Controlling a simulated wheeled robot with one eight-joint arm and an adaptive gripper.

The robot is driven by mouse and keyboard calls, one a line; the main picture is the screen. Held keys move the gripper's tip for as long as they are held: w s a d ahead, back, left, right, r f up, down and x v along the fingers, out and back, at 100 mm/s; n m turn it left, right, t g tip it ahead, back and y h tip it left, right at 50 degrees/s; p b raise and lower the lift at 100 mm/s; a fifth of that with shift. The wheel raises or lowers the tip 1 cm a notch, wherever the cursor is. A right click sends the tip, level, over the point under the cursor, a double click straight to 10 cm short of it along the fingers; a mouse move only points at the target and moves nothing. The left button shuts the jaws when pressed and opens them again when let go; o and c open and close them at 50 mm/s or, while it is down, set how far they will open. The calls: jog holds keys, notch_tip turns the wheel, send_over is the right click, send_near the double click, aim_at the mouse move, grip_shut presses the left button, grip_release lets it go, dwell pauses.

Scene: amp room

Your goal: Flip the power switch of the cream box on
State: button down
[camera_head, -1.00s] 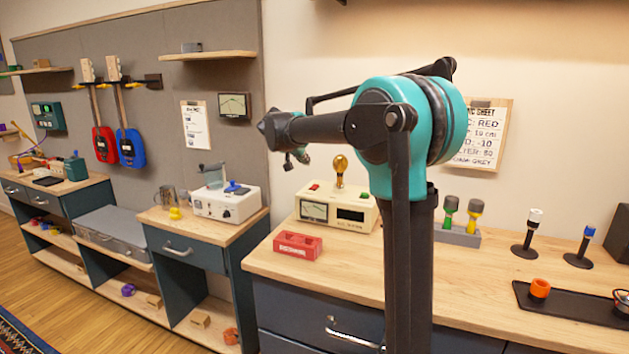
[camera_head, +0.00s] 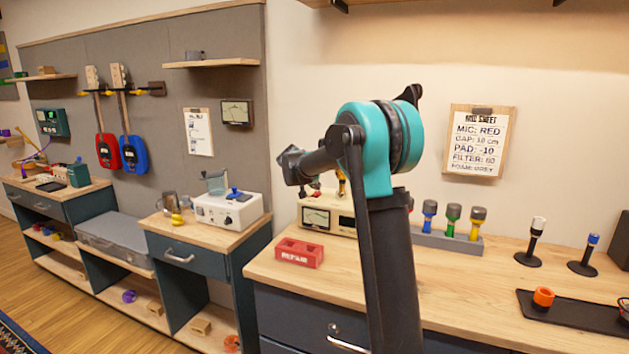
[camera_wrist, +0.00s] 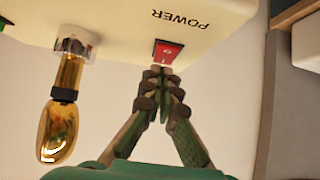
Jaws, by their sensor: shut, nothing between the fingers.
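The cream box (camera_head: 316,219) stands on the right-hand wooden bench, with a meter on its front; my arm hides part of its top and right side. The wrist view shows its cream face (camera_wrist: 105,18) close up, marked POWER beside a red rocker switch (camera_wrist: 168,50). My gripper (camera_wrist: 163,72) is shut and empty, its fingertips at the lower edge of the switch. They overlap it in the picture; I cannot tell whether they touch it. A gold tube (camera_wrist: 66,78) sits in a socket beside the switch.
A red REPAIR block (camera_head: 299,253) lies in front of the box. A grey rack (camera_head: 440,240) with several coloured mics stands to its right. A black tray (camera_head: 575,314) holds an orange ring. A note sheet (camera_head: 478,143) hangs on the wall. The front middle of the bench is clear.

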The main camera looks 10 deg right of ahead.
jog(key=shift+f, duration=0.25)
jog(key=shift+w+d+f, duration=0.15)
jog(key=shift+f, duration=0.15)
jog(key=shift+r, duration=0.1)
jog(key=shift+w+d+r, duration=0.15)
jog(key=shift+w+d, duration=0.2)
jog(key=shift+w, duration=0.3)
jog(key=shift+r, duration=0.1)
